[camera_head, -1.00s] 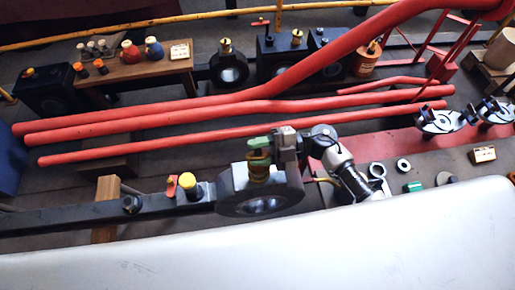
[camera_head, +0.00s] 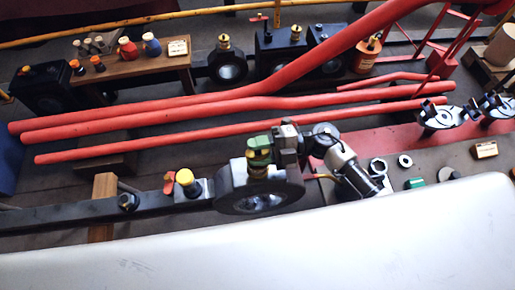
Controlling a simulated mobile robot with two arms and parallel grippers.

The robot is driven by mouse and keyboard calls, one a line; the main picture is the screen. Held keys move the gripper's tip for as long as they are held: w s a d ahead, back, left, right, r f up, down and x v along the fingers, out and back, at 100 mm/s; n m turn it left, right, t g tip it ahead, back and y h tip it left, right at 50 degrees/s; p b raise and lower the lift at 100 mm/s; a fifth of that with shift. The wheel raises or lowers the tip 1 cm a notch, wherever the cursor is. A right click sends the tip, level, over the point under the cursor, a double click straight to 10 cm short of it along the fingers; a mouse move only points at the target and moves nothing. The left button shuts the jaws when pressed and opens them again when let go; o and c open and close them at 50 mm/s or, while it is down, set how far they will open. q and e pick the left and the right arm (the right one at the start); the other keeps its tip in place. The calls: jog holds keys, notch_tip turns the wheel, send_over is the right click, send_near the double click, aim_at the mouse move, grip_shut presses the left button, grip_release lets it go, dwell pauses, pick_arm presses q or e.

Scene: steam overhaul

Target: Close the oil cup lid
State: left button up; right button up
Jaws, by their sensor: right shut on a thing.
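A brass oil cup (camera_head: 257,164) stands on top of the black rod end (camera_head: 236,189) near the middle of the view. A green lid (camera_head: 259,142) is at the top of the cup, right above the brass body. I cannot tell whether it sits fully flat on the rim. My right gripper (camera_head: 272,143) comes in from the right at the cup's top and is shut on the green lid; its fingers partly hide it. My left gripper is not in view.
A yellow-topped cup (camera_head: 185,177) with a red tab (camera_head: 169,183) stands on the rod to the left. Long red pipes (camera_head: 150,122) run behind. A large pale surface (camera_head: 250,245) fills the front. Nuts (camera_head: 378,166) and small parts lie to the right.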

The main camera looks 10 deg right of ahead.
jog(key=shift+r, duration=0.1)
dwell(0.7)
jog(key=o, duration=0.7)
jog(key=shift+o, duration=0.3)
jog(key=shift+f, duration=0.2)
